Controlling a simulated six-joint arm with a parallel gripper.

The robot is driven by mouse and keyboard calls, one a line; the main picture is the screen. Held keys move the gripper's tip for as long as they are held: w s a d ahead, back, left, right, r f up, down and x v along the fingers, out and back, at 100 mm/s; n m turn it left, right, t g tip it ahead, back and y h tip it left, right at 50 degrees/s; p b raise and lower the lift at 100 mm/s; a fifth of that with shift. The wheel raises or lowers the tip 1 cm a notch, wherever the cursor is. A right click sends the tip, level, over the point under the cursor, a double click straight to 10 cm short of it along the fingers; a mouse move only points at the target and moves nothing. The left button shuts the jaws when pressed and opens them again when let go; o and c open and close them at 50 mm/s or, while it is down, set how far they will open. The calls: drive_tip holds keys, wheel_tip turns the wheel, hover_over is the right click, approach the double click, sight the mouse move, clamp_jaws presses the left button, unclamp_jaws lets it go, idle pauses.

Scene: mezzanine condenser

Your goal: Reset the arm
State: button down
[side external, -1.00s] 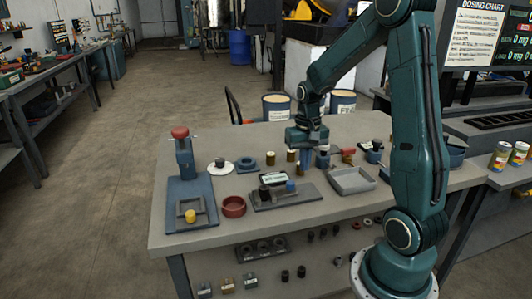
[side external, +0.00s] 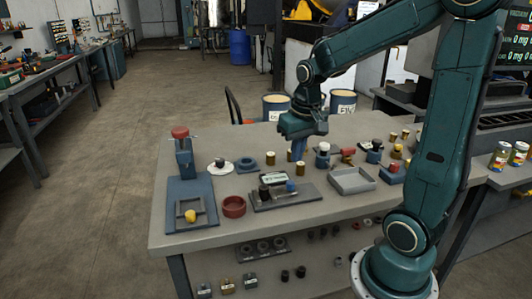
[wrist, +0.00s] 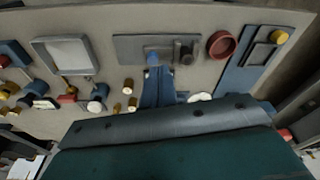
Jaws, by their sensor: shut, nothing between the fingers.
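My gripper (side external: 298,155) hangs over the back middle of the grey workbench (side external: 200,247), pointing down. In the wrist view its blue fingers (wrist: 157,80) are together with nothing between them. In that view the fingertips overlap the near edge of a flat grey holder, beside its blue knob. In the side view the holder (side external: 312,196) lies in front of the gripper, with a dark cylinder (side external: 264,191) and a blue knob (side external: 290,186) on it. I cannot tell the exact height of the fingertips above the bench.
A blue press with a red knob (side external: 180,132) stands at left, beside a red ring (side external: 233,207). A grey square tray (side external: 350,181) lies at right. Several brass cylinders (side external: 300,168) and small parts stand around the gripper. Two drums (side external: 276,106) (side external: 342,102) stand behind.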

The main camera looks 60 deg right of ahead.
drive_tip(key=s+a+r+n+t, duration=0.4)
drive_tip(key=s+a+r+n, duration=0.2)
drive_tip(key=s+a, duration=0.4)
drive_tip(key=a+r, duration=0.1)
drive_tip(key=a, duration=0.2)
drive_tip(key=shift+s+r+y, duration=0.15)
drive_tip(key=shift+s+y, duration=0.05)
drive_tip(key=shift+y, duration=0.2)
